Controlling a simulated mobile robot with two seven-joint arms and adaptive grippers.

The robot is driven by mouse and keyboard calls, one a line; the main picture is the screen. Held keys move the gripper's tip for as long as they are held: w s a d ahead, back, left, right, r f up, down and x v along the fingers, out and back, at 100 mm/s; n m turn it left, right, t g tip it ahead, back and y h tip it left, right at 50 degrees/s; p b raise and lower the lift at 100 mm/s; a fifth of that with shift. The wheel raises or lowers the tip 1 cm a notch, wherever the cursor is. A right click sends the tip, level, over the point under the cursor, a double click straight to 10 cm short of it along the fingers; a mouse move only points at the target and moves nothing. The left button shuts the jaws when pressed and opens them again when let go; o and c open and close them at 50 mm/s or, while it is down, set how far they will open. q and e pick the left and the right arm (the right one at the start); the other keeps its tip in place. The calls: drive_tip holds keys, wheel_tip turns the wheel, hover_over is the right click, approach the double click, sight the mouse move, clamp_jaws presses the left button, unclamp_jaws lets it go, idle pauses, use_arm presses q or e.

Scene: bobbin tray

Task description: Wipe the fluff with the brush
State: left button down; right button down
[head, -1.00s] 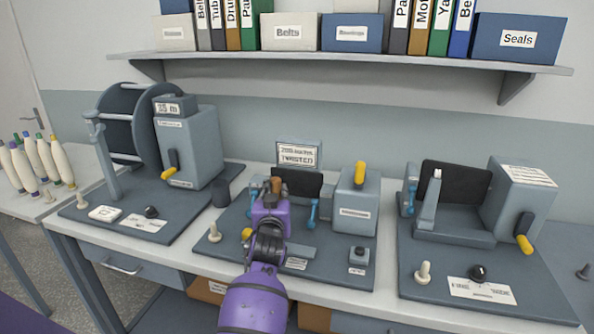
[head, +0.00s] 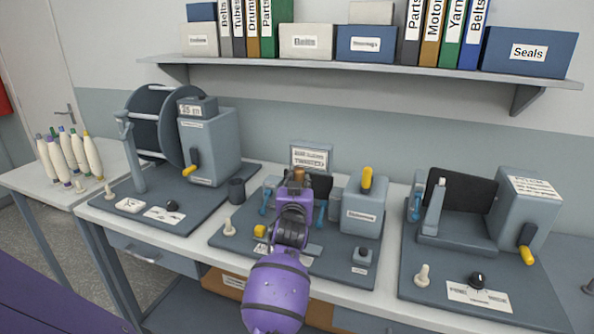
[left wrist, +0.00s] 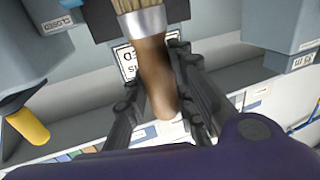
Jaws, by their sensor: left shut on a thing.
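My left gripper (head: 297,183) is in front of the middle machine (head: 365,208) on the bench, over its base plate. In the left wrist view the gripper (left wrist: 160,100) is shut on the brush (left wrist: 152,70). The brush has a brown wooden handle between the fingers, a silver ferrule and pale bristles that run out of the top of that picture. The arm hides part of the middle machine. I cannot make out any fluff. My right gripper is not in view.
A reel machine (head: 208,145) stands on the left and another grey machine (head: 530,205) on the right. Yarn bobbins (head: 73,155) stand at far left. A dark cup (head: 237,190) is left of the middle machine. A shelf (head: 370,69) with binders and boxes runs above.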

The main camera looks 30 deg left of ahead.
sight(300, 171)
use_arm(q)
drive_tip(key=shift+d+r+p, duration=0.1)
drive_tip(key=shift+r+p, duration=0.55)
drive_tip(key=shift+r, duration=1.1)
drive_tip(key=shift+r, duration=0.3)
drive_tip(key=s+d+r, duration=0.1)
drive_tip(key=d+r, duration=0.3)
drive_tip(key=r, duration=0.2)
drive_tip(key=s+d+m+t+h, duration=0.1)
drive_tip(key=s+d+m+h, duration=0.25)
drive_tip(key=s+d, duration=0.55)
drive_tip(key=s+d+f+m+h, duration=0.1)
drive_tip(key=s+d+f+h, duration=0.1)
drive_tip(key=s+d+f, duration=0.4)
drive_tip(key=s+d+f+m+t+h, duration=0.1)
drive_tip(key=s+d+f, duration=0.6)
drive_tip(key=s, duration=0.7)
drive_tip(key=shift+s+d+f+h, duration=0.2)
drive_tip(key=shift+d+f+h, duration=0.15)
drive_tip(key=shift+h, duration=0.5)
